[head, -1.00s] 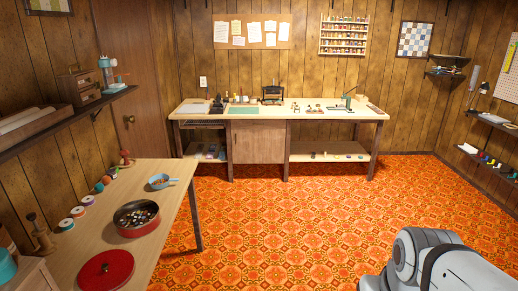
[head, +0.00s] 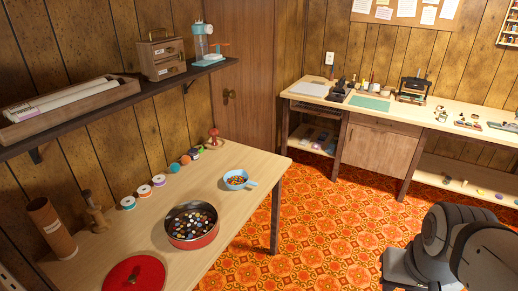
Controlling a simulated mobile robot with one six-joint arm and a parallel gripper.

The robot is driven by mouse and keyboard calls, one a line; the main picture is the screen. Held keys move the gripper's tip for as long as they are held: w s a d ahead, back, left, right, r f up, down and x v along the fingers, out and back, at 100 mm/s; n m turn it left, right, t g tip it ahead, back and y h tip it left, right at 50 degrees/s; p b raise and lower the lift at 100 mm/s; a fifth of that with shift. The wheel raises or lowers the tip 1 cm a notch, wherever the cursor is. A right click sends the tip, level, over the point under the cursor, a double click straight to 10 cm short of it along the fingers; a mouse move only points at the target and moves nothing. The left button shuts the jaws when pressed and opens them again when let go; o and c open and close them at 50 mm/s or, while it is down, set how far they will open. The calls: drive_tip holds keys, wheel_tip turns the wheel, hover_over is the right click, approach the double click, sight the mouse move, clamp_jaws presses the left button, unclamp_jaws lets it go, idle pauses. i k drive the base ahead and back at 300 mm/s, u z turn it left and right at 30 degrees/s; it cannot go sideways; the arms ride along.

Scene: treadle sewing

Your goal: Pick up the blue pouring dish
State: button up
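The blue pouring dish (head: 230,184) sits upright on the light wooden table (head: 246,158) at the left, near the table's right edge. It is a small round light-blue dish with a handle pointing right, and small orange and dark pieces lie in it. My arm shows as a grey and black shape at the lower right, over the floor and well apart from the dish. My gripper is not visible in this view.
A red round tin (head: 193,241) full of buttons stands in front of the dish, with its red lid (head: 134,274) nearer. Thread spools (head: 143,191) line the wall side. A shelf (head: 120,107) hangs above. Patterned orange floor (head: 320,225) is open right of the table.

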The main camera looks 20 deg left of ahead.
sight(242, 173)
drive_tip(key=u, duration=0.7)
drive_tip(key=i, duration=1.45)
drive_tip(key=u, duration=0.65)
drive_tip(key=k, duration=0.9)
drive_tip(key=u, duration=0.15)
drive_tip(key=i, duration=0.95)
drive_tip(key=z, duration=0.1)
